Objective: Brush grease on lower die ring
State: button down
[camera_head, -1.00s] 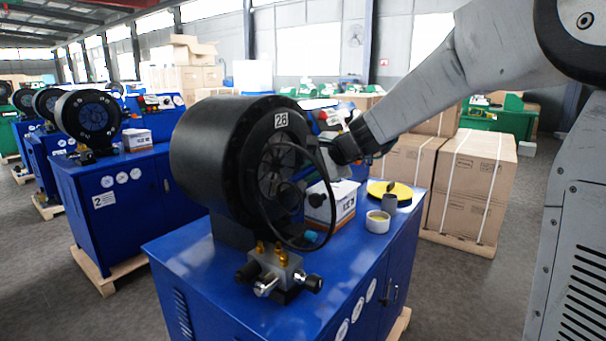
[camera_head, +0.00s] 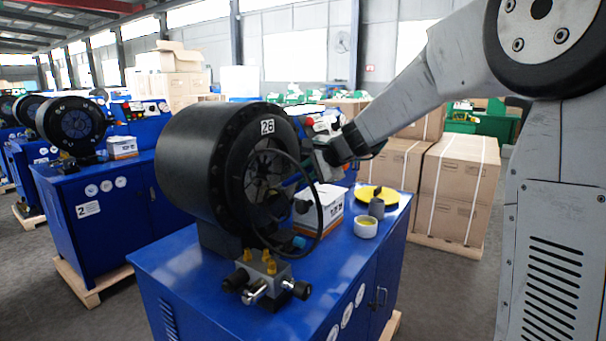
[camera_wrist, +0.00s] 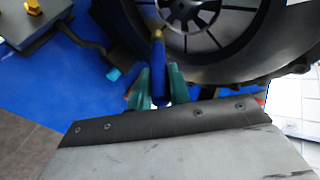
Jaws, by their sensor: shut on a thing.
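The crimper (camera_head: 205,165), a big black drum marked 26, stands on a blue cabinet (camera_head: 300,300). Its segmented die ring (camera_head: 262,185) faces the right front; the ring also fills the top of the wrist view (camera_wrist: 205,40). My gripper (camera_wrist: 159,88) has green fingers shut on a brush (camera_wrist: 158,60) with a blue handle and a tan tip. The tip points up in the wrist view and overlaps the lower part of the die ring; whether it touches cannot be told.
A white tub (camera_head: 366,228) with yellowish contents, a grey cylinder (camera_head: 377,208) and a yellow dish (camera_head: 390,194) stand right of a white box (camera_head: 331,208). A valve block (camera_head: 264,278) sits in front of the drum. A blue-ended piece (camera_wrist: 112,74) lies near my fingers.

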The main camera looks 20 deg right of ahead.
jog(key=s+a, duration=0.3)
jog(key=a, duration=0.2)
jog(key=shift+s, duration=0.4)
jog(key=s+d, duration=0.3)
jog(key=s, duration=0.2)
jog(key=shift+d, duration=0.25)
dwell(0.4)
jog(key=shift+s+d, duration=0.85)
jog(key=shift+s, duration=0.3)
